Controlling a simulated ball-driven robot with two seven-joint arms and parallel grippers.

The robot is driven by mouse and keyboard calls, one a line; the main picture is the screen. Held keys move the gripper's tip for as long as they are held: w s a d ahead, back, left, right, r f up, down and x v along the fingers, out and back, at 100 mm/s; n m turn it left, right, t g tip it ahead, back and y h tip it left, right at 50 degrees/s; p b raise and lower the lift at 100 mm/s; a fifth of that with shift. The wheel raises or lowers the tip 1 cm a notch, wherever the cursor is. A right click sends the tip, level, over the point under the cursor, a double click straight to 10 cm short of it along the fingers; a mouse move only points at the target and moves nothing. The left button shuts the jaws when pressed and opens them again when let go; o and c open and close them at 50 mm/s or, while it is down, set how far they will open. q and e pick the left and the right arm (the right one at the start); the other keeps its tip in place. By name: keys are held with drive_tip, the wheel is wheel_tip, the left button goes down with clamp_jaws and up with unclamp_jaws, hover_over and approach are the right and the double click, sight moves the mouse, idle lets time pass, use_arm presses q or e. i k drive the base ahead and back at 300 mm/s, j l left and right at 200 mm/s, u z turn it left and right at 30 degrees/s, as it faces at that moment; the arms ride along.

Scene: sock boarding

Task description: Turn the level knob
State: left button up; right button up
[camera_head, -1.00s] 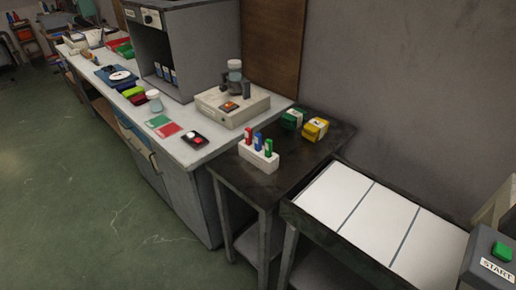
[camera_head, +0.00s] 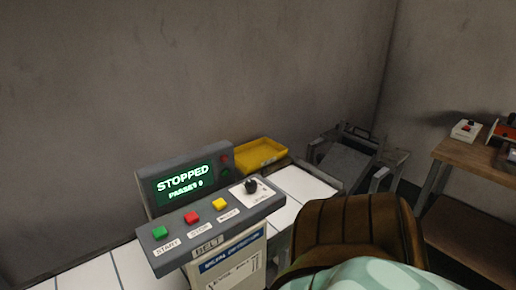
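The level knob (camera_head: 251,186) is a black rotary knob on a white plate at the right end of a grey control panel (camera_head: 207,226). Green (camera_head: 159,232), red (camera_head: 191,217) and yellow (camera_head: 219,203) buttons sit to its left; START and STOP labels show under the first two. The display (camera_head: 184,184) behind them reads STOPPED, with a smaller line below. Neither of my grippers shows in this view, so their distance from the knob cannot be seen.
A yellow tray (camera_head: 262,152) lies behind the panel. A wooden table (camera_head: 470,158) is at the far right. White belt sections (camera_head: 90,266) run under the panel.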

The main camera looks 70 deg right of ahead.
sight(250, 185)
drive_tip(key=z, duration=1.8)
drive_tip(key=k+l+z, duration=0.1)
drive_tip(key=z, duration=0.2)
